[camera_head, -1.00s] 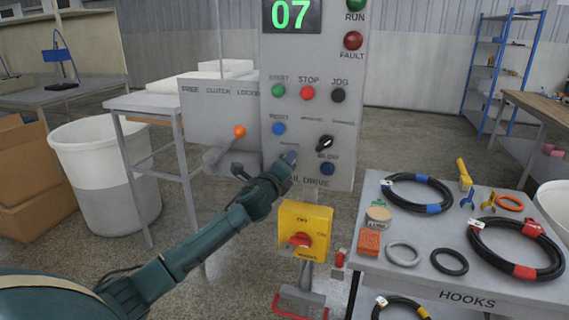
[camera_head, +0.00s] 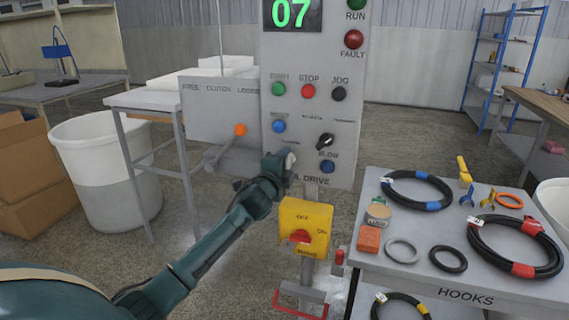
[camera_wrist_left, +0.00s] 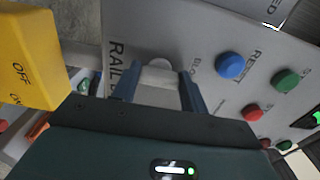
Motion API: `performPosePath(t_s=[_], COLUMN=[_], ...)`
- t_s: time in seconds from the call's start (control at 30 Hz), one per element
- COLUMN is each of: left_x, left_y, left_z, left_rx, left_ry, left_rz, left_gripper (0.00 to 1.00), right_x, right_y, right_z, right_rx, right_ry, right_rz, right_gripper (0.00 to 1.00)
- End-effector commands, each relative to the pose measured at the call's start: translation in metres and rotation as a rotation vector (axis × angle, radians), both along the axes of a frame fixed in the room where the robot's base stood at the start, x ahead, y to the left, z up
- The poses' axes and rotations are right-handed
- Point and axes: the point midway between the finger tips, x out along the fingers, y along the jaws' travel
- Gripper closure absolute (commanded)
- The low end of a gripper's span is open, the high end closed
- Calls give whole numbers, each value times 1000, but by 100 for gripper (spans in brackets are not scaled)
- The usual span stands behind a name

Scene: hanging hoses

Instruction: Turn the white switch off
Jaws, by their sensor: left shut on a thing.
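The white switch (camera_wrist_left: 160,74) sits on the grey control panel (camera_wrist_left: 185,28), beside the RAIL lettering in the left wrist view. My left gripper (camera_wrist_left: 158,88) has one finger on each side of it and is shut on it. In the head view the same gripper (camera_head: 283,160) is at the lower left of the panel (camera_head: 345,100), above the DRIVE lettering, and mostly covers the switch. The switch's exact turn position is hard to tell. My right gripper is not in view.
A black selector (camera_head: 325,141) and a blue button (camera_head: 327,167) lie just right of the gripper. A yellow box with a red handle (camera_head: 305,228) is below it. An orange-knobbed lever (camera_head: 240,130) is at left. A table with hoses (camera_head: 418,190) stands at right.

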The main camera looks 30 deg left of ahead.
Motion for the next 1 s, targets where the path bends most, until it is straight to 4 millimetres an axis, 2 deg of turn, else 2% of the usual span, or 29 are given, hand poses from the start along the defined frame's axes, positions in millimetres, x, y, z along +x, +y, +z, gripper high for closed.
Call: performPosePath(t_s=[0.43, 0.47, 0.7, 1.0], left_x=[0, 0, 0, -2], left_y=[0, 0, 0, 0], left_z=[0, 0, 0, -1], left_rx=[-15, -15, -12, -10], left_ry=[-3, -3, -2, -1], left_rz=[0, 0, 0, 0], left_gripper=[79, 55, 35, 35], right_x=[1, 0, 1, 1], right_y=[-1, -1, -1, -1], right_z=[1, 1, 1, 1], right_rx=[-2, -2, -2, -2], right_ry=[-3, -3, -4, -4], right_rz=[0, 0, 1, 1], right_gripper=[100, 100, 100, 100])
